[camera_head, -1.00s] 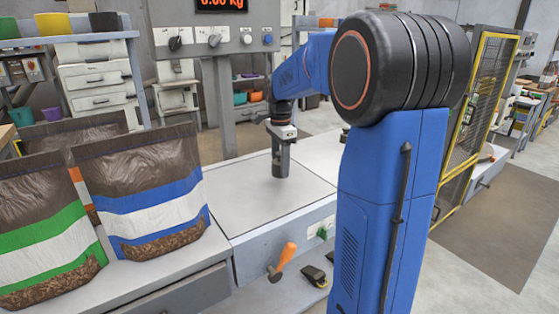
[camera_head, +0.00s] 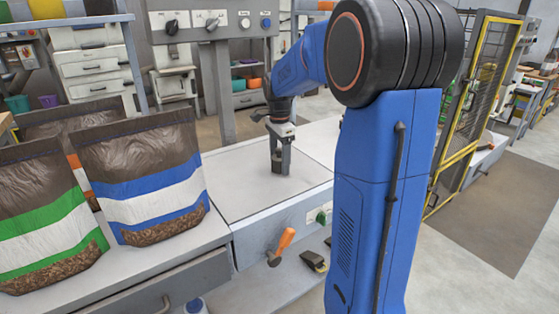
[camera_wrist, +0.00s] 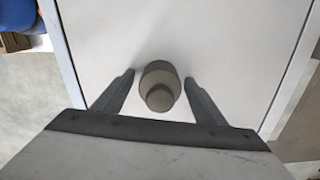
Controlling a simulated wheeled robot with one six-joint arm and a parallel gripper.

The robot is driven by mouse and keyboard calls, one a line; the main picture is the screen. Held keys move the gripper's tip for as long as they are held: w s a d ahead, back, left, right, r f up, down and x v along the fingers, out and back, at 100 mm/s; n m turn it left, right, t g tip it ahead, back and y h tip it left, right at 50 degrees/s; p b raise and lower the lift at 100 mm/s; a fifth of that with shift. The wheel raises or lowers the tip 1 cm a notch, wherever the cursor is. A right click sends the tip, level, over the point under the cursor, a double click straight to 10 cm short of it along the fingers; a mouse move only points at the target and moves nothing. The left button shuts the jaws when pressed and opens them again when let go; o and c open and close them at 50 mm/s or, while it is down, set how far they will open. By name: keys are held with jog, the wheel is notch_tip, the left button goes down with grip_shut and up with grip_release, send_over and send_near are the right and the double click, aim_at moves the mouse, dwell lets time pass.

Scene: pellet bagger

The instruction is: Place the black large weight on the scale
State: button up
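The large weight (camera_wrist: 160,95) is a dark grey-brown cylinder with a round knob. In the wrist view it is between the two fingers of my gripper (camera_wrist: 160,78), with a gap on either side. My gripper is open around it. The weight appears to stand upright on the pale plate of the scale (camera_wrist: 230,40). In the head view my gripper (camera_head: 280,170) points straight down, low over the middle of the scale plate (camera_head: 235,190). There the weight is mostly hidden by the fingers.
A bag with a blue band (camera_head: 150,190) and one with a green band (camera_head: 45,215) stand left of the scale. An orange-handled tool (camera_head: 283,245) is at the scale's front. A panel with knobs (camera_head: 205,22) stands behind. The plate around my gripper is clear.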

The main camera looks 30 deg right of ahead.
notch_tip(320, 180, up, 12)
jog(key=shift+f, duration=0.1)
jog(key=shift+r, duration=0.25)
jog(key=shift+s+a, duration=0.1)
jog(key=s+a+f+n+t, duration=0.2)
jog(key=s+a+n, duration=0.75)
jog(key=s, duration=0.45)
jog(key=s+a+f+n+t, duration=0.1)
jog(key=s+a+f+n, duration=0.2)
jog(key=s+f+n, duration=0.2)
jog(key=s+a+f+n+t, duration=0.1)
jog(key=s+a+f+n, duration=0.2)
jog(key=s, duration=0.8)
jog(key=shift+f+n+t, duration=0.4)
jog(key=shift+f+n, duration=0.55)
jog(key=shift+f, duration=0.1)
